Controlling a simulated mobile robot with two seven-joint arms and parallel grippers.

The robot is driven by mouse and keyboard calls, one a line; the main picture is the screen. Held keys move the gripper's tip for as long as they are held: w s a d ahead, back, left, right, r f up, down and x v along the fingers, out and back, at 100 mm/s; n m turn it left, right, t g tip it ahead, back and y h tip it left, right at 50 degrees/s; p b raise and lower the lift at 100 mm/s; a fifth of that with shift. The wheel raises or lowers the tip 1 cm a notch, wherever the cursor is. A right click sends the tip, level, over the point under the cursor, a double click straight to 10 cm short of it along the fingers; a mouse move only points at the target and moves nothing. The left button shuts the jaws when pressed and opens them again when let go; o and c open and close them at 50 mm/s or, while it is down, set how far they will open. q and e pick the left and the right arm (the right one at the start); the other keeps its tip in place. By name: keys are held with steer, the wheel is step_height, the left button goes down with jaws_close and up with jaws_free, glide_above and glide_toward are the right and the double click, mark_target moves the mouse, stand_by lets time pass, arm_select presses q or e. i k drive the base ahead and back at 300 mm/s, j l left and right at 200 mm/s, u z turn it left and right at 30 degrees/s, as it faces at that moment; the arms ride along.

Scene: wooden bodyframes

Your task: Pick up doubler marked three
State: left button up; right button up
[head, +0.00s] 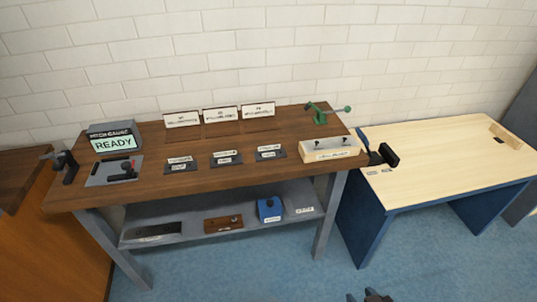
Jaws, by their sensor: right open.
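Three small dark plates with white labels lie in a row on the brown wooden bench: a left plate (180,166), a middle plate (227,159) and a right plate (270,153). Their markings are too small to read, so I cannot tell which, if any, is the doubler marked three. My right gripper (372,296) shows only in part at the bottom edge, open, low over the blue floor and well apart from the bench. My left gripper is out of view.
Three white signs (220,114) stand behind the plates. A gauge box (113,136) reading READY stands left, a pale wooden block (330,149) and green clamp (322,114) right. A shelf (190,228) holds several items. A light table (450,150) adjoins. The front floor is clear.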

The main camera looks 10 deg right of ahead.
mark_target(270, 152)
steer(key=i+l, duration=0.1)
steer(key=l, duration=0.65)
steer(key=i+l, duration=0.15)
steer(key=l, duration=0.25)
steer(key=l+u, duration=0.15)
steer(key=l, duration=0.25)
steer(key=i+l+u, duration=0.15)
steer(key=l, duration=0.2)
